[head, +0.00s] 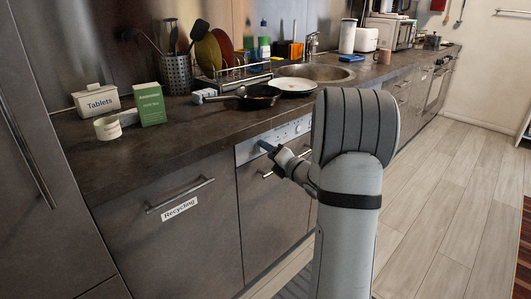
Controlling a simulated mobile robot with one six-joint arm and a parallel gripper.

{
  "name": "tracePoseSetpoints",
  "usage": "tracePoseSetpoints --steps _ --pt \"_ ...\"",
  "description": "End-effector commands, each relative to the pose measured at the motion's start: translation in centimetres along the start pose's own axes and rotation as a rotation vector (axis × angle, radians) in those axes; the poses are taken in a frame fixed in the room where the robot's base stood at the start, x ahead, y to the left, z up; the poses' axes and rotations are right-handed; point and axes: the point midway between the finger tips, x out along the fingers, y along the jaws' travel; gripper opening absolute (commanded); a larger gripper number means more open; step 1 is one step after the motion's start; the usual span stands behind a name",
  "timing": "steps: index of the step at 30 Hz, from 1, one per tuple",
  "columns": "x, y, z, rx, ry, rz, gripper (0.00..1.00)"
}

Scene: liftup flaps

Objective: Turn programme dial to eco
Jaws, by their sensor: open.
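The dishwasher's light control panel (246,150) runs along the top of its grey front, just under the worktop. Small marks and controls show on it, but the programme dial cannot be made out and its setting cannot be read.
The dishwasher handle (268,174) sticks out just below my gripper. The Recycling drawer handle (180,195) juts out to the left. A pan (258,97) and a white plate (293,85) sit on the worktop above. The floor at right (440,200) is clear.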

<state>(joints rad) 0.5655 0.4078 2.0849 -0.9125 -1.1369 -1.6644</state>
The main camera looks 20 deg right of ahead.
Motion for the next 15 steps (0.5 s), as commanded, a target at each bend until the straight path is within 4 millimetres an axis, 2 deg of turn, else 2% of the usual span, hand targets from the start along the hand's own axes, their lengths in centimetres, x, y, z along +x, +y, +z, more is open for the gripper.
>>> tracePoseSetpoints --steps 6,14,15 --pt "1.8 0.0 0.0 0.001 -0.002 0.000 0.55" --pt "1.8 0.0 0.1 0.001 -0.002 -0.001 0.55" --pt "1.8 0.0 0.1 0.001 -0.002 -0.001 0.52"
